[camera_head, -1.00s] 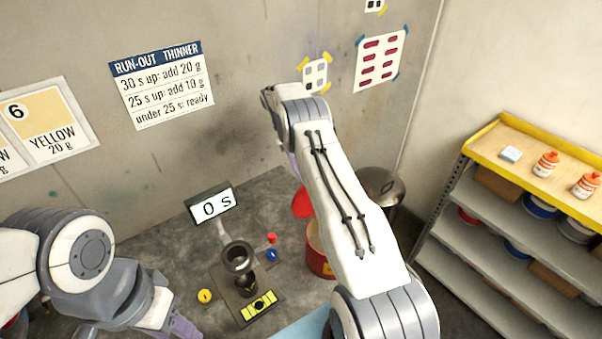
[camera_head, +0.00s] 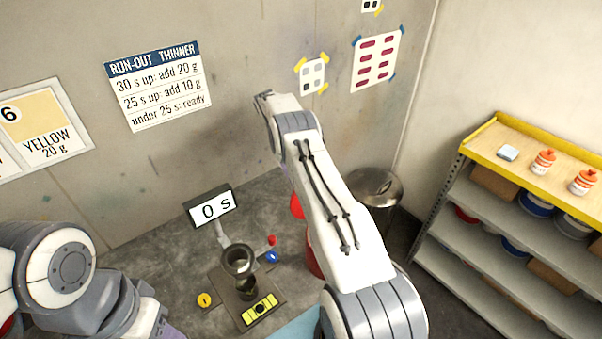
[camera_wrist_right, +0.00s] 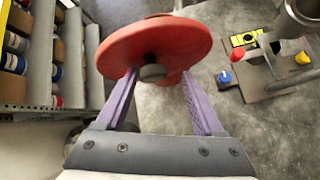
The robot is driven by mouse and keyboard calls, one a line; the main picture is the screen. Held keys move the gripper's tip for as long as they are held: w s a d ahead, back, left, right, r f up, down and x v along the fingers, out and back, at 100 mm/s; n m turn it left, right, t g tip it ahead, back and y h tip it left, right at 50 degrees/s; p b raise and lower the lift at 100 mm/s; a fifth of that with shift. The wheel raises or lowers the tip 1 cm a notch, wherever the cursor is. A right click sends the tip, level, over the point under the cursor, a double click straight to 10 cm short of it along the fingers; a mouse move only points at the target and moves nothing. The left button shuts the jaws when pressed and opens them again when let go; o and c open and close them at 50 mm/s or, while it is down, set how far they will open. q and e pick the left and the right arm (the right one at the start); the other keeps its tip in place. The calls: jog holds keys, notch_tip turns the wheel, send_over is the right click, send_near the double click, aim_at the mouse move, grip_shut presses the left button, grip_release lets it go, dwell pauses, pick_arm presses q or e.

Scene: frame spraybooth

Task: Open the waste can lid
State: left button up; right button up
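Whether a finger touches the lid's edge is unclear. My left gripper (camera_head: 168,332) is cut off at the bottom edge.
A shelf unit (camera_head: 480,215) with bottles and cans lines the right wall. A stand with a cup (camera_head: 238,260) and a "0 s" display (camera_head: 209,205) are left of the can.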

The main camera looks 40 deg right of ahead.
jog(key=s+d+r+b, duration=0.6)
jog(key=s+r+b, duration=0.1)
jog(key=s+r, duration=0.3)
jog(key=shift+d+r, duration=0.15)
jog(key=shift+r, duration=0.4)
jog(key=shift+s, duration=0.1)
